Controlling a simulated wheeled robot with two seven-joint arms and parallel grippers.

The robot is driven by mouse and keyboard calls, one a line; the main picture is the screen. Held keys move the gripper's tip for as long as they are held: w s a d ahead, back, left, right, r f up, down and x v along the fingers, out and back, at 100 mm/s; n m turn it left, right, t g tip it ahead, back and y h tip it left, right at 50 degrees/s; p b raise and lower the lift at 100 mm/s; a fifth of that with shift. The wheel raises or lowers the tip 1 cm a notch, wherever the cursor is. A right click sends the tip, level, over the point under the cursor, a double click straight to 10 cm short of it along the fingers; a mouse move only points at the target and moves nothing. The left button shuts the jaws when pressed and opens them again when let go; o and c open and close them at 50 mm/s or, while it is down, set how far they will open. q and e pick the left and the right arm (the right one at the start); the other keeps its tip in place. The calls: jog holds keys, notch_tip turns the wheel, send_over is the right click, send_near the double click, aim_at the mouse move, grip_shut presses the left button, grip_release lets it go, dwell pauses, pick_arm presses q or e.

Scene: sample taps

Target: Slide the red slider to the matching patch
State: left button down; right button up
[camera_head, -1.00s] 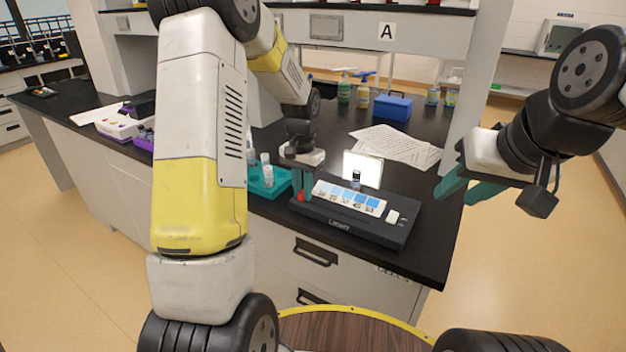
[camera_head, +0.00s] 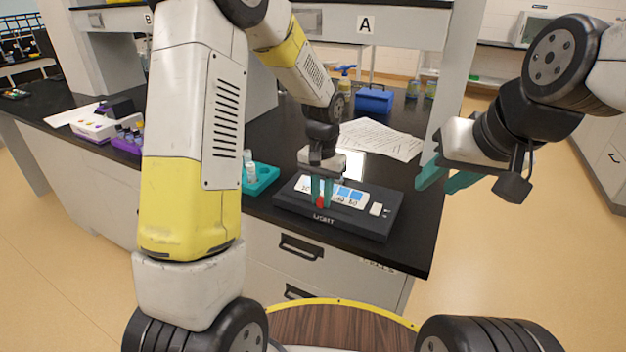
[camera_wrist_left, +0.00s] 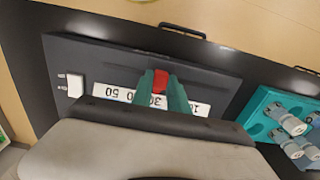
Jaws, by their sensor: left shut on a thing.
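The red slider (camera_head: 320,203) is on the front part of the dark light box (camera_head: 360,222), in front of a white strip (camera_head: 350,196) with blue patches and numbers. My left gripper (camera_head: 320,194) points down with its green fingers shut on the slider. The left wrist view shows the slider (camera_wrist_left: 160,80) between the fingertips, beside the number 30; 50 and 10 show on either side. The gripper covers the middle patches. The lit white panel (camera_head: 352,165) is partly hidden, and the vial before it is hidden. My right gripper (camera_head: 443,178) is open and empty, right of the box.
A teal rack (camera_head: 262,180) with vials stands left of the box. A white switch (camera_head: 376,209) is at the box's right end. Papers (camera_head: 385,139), a blue box (camera_head: 374,101) and bottles lie behind. The black bench (camera_head: 420,235) ends in front and at right.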

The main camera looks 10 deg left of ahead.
aim_at(321, 199)
pick_arm(q)
jog(key=c, duration=1.3)
grip_release()
jog(key=shift+r, duration=3.95)
jog(key=s+a+r+n+t, duration=0.1)
jog(key=s+a+r+t, duration=0.1)
jog(key=s+r, duration=0.2)
jog(key=s+a+r+n+t+h, duration=0.1)
jog(key=s+a+r+t, duration=0.1)
jog(key=s, duration=0.8)
jog(key=s+a+r+n+t+h, duration=0.1)
jog(key=s+a+r+t, duration=0.1)
jog(key=s+a+r, duration=0.2)
jog(key=shift+s+r, duration=1.4)
jog(key=shift+r, duration=0.05)
